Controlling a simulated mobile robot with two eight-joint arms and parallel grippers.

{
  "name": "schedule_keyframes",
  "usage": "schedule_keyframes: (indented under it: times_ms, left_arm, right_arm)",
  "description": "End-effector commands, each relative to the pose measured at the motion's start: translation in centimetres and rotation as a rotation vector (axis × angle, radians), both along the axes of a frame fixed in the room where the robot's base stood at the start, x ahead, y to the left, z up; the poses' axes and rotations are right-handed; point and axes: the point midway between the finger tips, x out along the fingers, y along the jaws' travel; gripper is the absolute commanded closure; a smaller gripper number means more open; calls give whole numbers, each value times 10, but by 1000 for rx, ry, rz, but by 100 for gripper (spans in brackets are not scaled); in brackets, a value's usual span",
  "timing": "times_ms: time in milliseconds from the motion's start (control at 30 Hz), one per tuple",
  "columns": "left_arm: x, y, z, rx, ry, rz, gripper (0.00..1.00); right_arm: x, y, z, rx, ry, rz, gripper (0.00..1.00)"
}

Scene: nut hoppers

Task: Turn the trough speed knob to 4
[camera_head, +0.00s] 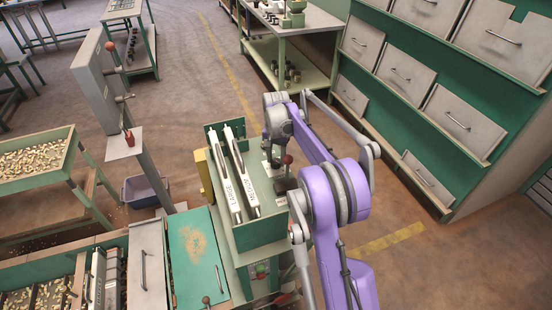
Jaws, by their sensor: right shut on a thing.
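The trough speed knob cannot be made out; the spot under my right gripper is covered by the gripper itself. My right gripper (274,150) reaches down onto the far right part of the green machine top (262,233), beside small white label plates. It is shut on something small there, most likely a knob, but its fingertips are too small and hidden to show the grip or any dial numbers. A red ball lever (287,159) on a dark base stands just nearer than the gripper. My left gripper is not in view.
Two long white rollers or tubes (234,180) with printed labels lie left of the gripper. A green control box (261,270) is below. A grey post with red-knobbed levers (128,137) stands left.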

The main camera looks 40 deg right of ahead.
Motion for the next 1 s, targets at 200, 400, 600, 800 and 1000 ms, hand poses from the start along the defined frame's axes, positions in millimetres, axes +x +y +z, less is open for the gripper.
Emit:
schedule_keyframes:
  times_ms: [200, 400, 600, 800, 1000]
  left_arm:
    - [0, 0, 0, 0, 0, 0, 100]
    - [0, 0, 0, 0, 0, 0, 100]
    - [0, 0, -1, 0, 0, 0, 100]
    - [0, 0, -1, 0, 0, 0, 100]
    - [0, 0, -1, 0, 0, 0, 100]
  right_arm:
    - [0, 0, 0, -1, 0, -51, 100]
    - [0, 0, 0, -1, 0, -65, 100]
    - [0, 0, 0, -1, 0, -65, 100]
    - [0, 0, 0, 0, 0, -64, 33]
    - [0, 0, 0, 0, 0, -63, 24]
